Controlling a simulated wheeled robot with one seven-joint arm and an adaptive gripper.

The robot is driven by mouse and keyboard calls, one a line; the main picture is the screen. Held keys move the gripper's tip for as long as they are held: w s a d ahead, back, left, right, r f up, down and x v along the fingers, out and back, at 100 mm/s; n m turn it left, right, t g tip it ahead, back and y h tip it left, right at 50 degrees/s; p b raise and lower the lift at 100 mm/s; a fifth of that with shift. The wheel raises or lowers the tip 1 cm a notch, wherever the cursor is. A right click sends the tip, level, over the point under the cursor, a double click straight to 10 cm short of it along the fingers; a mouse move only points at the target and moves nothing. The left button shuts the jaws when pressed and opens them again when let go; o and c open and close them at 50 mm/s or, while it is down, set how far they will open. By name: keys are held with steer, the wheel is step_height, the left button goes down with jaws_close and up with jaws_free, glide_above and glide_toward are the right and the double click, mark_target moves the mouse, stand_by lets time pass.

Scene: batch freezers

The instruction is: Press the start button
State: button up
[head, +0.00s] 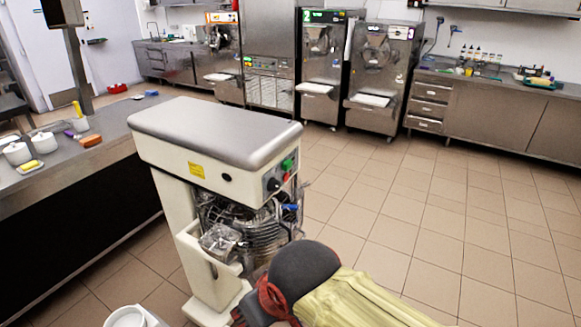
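A cream planetary mixer (176,147) with a grey top stands in the middle foreground. On its right-hand front end are a green button (287,164), a red button (287,177) just below it and a dark round knob (273,184). Which button is the start button cannot be read. Several batch freezers stand at the back wall, one with a green "2" sign (315,17) and one with an orange-lit panel (221,17); their small controls are too far to read.
A dark-fronted counter (60,185) runs along the left. Tiled floor (450,230) is clear on the right. Steel cabinets (493,113) line the back right.

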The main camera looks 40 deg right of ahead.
jaws_close()
stand_by(1.5)
